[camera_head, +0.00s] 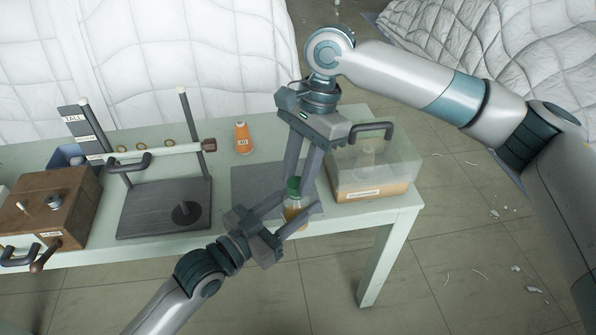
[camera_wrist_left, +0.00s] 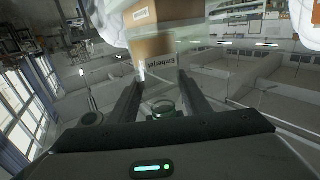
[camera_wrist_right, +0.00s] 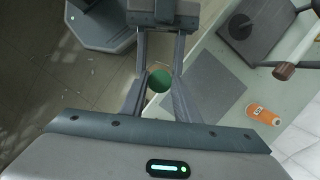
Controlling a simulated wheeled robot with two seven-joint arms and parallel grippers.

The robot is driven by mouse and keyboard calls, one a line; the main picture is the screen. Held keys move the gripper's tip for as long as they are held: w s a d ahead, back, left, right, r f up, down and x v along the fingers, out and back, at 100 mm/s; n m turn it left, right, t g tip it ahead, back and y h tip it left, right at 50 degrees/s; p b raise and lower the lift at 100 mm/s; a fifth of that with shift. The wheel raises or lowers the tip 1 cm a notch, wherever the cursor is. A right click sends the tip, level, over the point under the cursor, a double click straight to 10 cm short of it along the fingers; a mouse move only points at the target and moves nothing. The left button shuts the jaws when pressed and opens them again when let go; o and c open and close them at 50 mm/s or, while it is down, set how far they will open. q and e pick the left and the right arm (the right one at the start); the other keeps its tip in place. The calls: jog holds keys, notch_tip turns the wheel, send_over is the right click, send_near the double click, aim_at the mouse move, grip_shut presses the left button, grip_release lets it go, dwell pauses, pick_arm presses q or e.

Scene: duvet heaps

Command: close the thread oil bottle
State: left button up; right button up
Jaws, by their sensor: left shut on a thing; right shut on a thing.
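The thread oil bottle (camera_head: 295,214) has a clear body with amber oil in it and stands out at the table's front edge. Its green cap (camera_head: 293,187) is at the top of the bottle, and the cap also shows as a green disc in the right wrist view (camera_wrist_right: 159,81). My left gripper (camera_head: 300,207) is shut on the bottle's body from the front left. My right gripper (camera_head: 298,181) reaches down from above and is shut on the green cap. Whether the cap is fully seated is hidden by the fingers. In the left wrist view, a greenish round shape (camera_wrist_left: 163,108) shows between the fingers.
A grey mat (camera_head: 257,183) lies on the pale green table (camera_head: 408,203). A clear lidded box (camera_head: 375,170) stands close right of the grippers. An orange bottle (camera_head: 242,139) is behind the mat. A dark stand (camera_head: 150,215) and brown wooden box (camera_head: 60,205) are at left.

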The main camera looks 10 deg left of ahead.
jog(key=shift+f, duration=0.15)
jog(key=m, duration=0.2)
jog(key=shift+m+t, duration=0.3)
jog(key=shift+t, duration=0.1)
jog(key=m+y, duration=0.1)
jog(key=m, duration=0.3)
jog(key=shift+s+t, duration=0.1)
jog(key=shift+t, duration=0.3)
jog(key=o, duration=1)
jog(key=shift+r, duration=2.25)
jog(key=shift+n, duration=0.3)
jog(key=shift+c, duration=0.4)
